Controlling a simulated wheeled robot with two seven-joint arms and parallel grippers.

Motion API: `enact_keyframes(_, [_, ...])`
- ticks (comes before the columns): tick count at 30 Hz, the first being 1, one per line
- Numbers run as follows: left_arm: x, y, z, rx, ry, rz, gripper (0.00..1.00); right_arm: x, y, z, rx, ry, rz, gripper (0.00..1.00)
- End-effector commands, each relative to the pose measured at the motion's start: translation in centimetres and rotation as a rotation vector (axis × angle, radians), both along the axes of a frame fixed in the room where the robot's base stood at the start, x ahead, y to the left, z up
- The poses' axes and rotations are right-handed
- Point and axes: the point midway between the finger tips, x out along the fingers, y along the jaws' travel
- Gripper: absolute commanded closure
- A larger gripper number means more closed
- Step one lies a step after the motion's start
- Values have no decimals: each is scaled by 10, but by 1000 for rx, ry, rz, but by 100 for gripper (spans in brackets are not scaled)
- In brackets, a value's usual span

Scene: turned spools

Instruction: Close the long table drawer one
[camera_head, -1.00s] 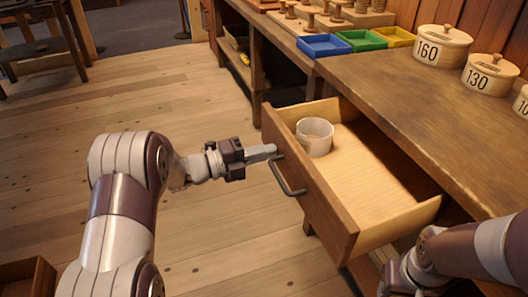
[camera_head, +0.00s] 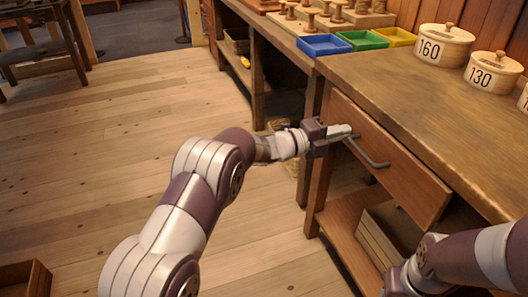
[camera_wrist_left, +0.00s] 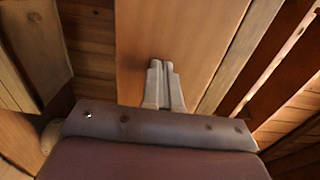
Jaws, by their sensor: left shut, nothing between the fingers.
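The long table drawer (camera_head: 385,155) is under the worktop, its brown front sitting about level with the table's frame; its inside is hidden. It also shows in the left wrist view (camera_wrist_left: 190,40) as a wooden panel right ahead of the fingers. Its dark bar handle (camera_head: 372,156) is on the front. My left gripper (camera_head: 348,131) is shut and empty, with its fingertips at the drawer front by the handle's left end; I cannot tell whether they touch it. In the left wrist view its fingers (camera_wrist_left: 163,85) lie together. My right arm is at the lower right, its fingertips not clearly visible.
The worktop (camera_head: 400,90) holds blue (camera_head: 324,45), green (camera_head: 362,40) and yellow (camera_head: 395,37) trays and round numbered boxes (camera_head: 443,45). A lower shelf (camera_head: 345,225) with a wooden crate (camera_head: 385,240) is below the drawer.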

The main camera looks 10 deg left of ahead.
Motion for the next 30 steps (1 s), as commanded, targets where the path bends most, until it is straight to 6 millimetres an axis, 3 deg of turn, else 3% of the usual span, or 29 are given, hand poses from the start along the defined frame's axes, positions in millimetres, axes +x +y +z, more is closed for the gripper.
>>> enact_keyframes(10, [21, -30, 0, 0, 0, -1, 100, 0, 0, -1, 0, 0, 0, 58])
enact_keyframes(30, [23, -35, 4, -4, -7, 0, 100, 0, 0, -2, 0, 0, 0, 58])
